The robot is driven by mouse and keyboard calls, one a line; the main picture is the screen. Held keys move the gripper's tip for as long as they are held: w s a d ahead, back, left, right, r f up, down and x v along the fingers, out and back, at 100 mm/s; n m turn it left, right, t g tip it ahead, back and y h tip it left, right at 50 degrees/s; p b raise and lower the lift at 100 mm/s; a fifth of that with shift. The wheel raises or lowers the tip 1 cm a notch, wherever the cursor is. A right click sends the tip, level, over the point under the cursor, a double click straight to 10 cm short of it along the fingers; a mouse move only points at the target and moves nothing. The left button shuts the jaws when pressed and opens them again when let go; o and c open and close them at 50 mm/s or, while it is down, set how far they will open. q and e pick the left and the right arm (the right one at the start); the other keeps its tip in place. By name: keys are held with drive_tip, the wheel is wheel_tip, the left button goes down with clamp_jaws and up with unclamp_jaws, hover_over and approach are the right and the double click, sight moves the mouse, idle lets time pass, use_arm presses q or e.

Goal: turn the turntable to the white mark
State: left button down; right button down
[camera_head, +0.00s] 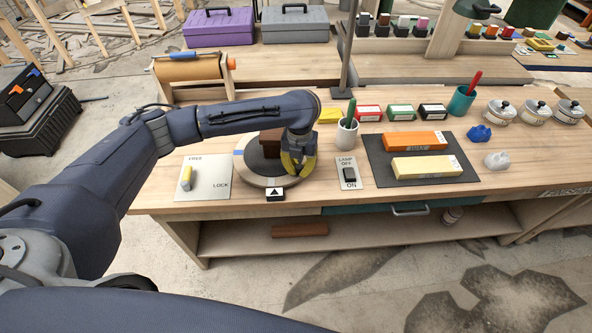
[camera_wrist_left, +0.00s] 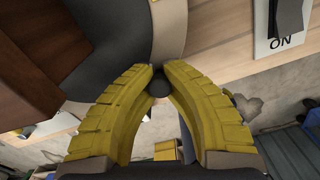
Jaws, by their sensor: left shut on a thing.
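The turntable (camera_head: 252,167) is a dark disc with a pale rim near the front of the bench. It also shows in the left wrist view (camera_wrist_left: 105,25). A blue mark (camera_head: 238,153) is on the rim's left side; I cannot make out a white mark. A card with a black triangle (camera_head: 275,194) stands at its front edge. My left gripper (camera_head: 297,171), with yellow fingers, is over the turntable's right side. In the left wrist view its fingertips (camera_wrist_left: 159,86) are shut on a small dark round knob (camera_wrist_left: 159,87) by the rim. My right gripper is not in view.
A brown block (camera_head: 270,140) sits on the turntable, partly behind my arm. A FREE/LOCK plate (camera_head: 205,185) with a yellow handle lies left, a lamp switch plate (camera_head: 348,172) right.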

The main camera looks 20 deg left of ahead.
use_arm(q)
drive_tip(key=shift+w+d+n, duration=0.2)
drive_tip(key=shift+w+n, duration=0.1)
drive_tip(key=c, duration=1.2)
unclamp_jaws()
drive_tip(key=shift+r, duration=0.1)
wheel_tip(320, 180, up, 12)
